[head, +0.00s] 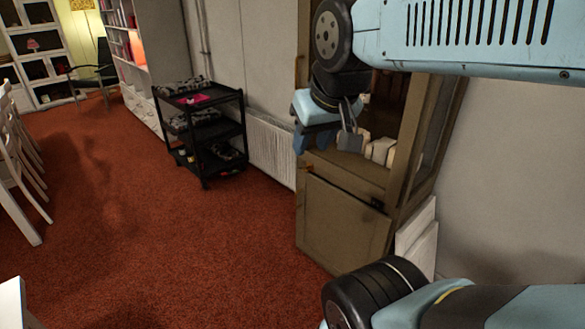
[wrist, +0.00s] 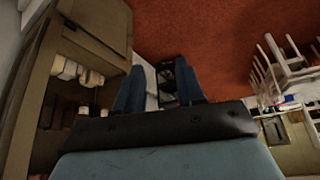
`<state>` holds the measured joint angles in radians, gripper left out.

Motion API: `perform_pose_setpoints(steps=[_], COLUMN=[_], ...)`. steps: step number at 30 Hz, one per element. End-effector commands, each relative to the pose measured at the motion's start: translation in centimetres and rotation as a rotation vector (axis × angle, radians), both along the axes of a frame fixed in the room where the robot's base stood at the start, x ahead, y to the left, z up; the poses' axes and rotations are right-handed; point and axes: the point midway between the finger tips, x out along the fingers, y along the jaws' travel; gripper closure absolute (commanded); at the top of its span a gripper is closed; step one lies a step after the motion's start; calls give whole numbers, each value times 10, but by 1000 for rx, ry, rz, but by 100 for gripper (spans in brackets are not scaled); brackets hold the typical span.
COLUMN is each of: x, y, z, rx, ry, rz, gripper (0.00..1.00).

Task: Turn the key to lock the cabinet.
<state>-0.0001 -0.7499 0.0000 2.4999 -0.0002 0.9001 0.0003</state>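The cabinet (head: 340,222) is brown wood with an open upper shelf and a closed lower door, right of centre in the head view. It also shows at upper left in the wrist view (wrist: 95,25). A small dark fitting (head: 378,204) sits near the right edge of the lower door; I cannot tell whether it is the key or lock. My gripper (head: 313,141) is in front of the upper shelf, above the lower door. In the wrist view its blue fingers (wrist: 159,75) stand apart with nothing held between them. No key is clearly visible.
A black cart (head: 204,137) with items stands left of the cabinet, by a white radiator (head: 271,147). Pale objects (head: 381,151) are on the cabinet shelf. White panels (head: 417,243) lean at its right side. White chairs (head: 22,170) stand at far left. Red carpet is clear in front.

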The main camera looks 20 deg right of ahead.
Motion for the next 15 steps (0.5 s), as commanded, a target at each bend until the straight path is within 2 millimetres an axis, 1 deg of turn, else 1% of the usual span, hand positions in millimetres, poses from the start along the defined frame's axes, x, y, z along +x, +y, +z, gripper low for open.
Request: perform_pose_setpoints(steps=[4,7,11,15], x=[8,22,50,84], y=[-3,-8,-20,-35], z=[1,2,1,-3], rx=[-5,-18,-47,-88], ry=[16,47,101,160], rz=[-8,-23,-58,-100], gripper=[62,62,62,62])
